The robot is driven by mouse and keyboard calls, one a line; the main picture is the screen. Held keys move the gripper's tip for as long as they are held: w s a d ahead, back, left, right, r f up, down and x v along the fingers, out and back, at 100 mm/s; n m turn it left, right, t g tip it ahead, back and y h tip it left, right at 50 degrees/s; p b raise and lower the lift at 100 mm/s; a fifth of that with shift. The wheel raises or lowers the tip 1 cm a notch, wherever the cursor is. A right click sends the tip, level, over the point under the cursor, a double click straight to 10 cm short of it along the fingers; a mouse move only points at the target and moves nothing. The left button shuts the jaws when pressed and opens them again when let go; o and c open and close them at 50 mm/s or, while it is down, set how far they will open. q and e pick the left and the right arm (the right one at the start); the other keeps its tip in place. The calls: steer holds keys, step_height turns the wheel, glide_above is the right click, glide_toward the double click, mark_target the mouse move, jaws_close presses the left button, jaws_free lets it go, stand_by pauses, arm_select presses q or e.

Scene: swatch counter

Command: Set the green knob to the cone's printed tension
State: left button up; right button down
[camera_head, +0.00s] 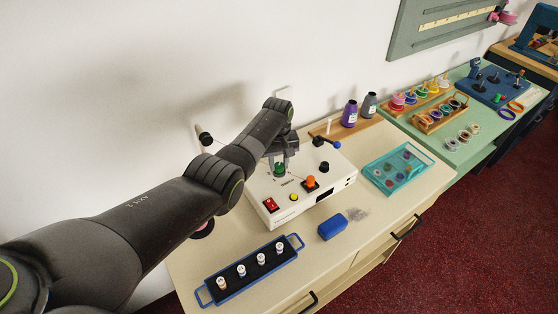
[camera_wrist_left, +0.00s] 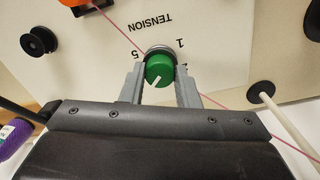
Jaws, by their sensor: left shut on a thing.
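The white machine box (camera_head: 262,205) stands on the counter with a green knob (camera_head: 280,168) on its top. My left gripper (camera_head: 279,160) is shut on this knob, which shows between the fingers in the left wrist view (camera_wrist_left: 160,66). The knob's white line points toward the bottom of that view, slightly left. Beside the knob are the printed word TENSION, a 5, a 1 and a partly hidden digit, perhaps 2. A purple thread cone (camera_head: 350,114) and a grey one (camera_head: 369,105) stand behind the box; any printing on them is unreadable. My right gripper is not seen.
The box also carries a red switch (camera_head: 271,204), a yellow button (camera_head: 294,197), an orange knob (camera_head: 311,182) and a blue-tipped lever (camera_head: 336,144). A pink thread crosses its top. A blue spool rack (camera_head: 248,272), blue block (camera_head: 332,227) and teal tray (camera_head: 397,170) lie around it.

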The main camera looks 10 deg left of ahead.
mark_target(278, 165)
arm_select(q)
steer(key=shift+w+m, duration=0.1)
steer(key=shift+m, duration=1)
steer(key=o, duration=1)
steer(key=shift+c, duration=0.2)
steer(key=shift+r, duration=0.15)
steer(key=shift+r, duration=0.2)
step_height(278, 165, up, 17)
steer(key=b, duration=0.1)
steer(key=shift+a, duration=0.15)
steer(key=shift+f, duration=0.2)
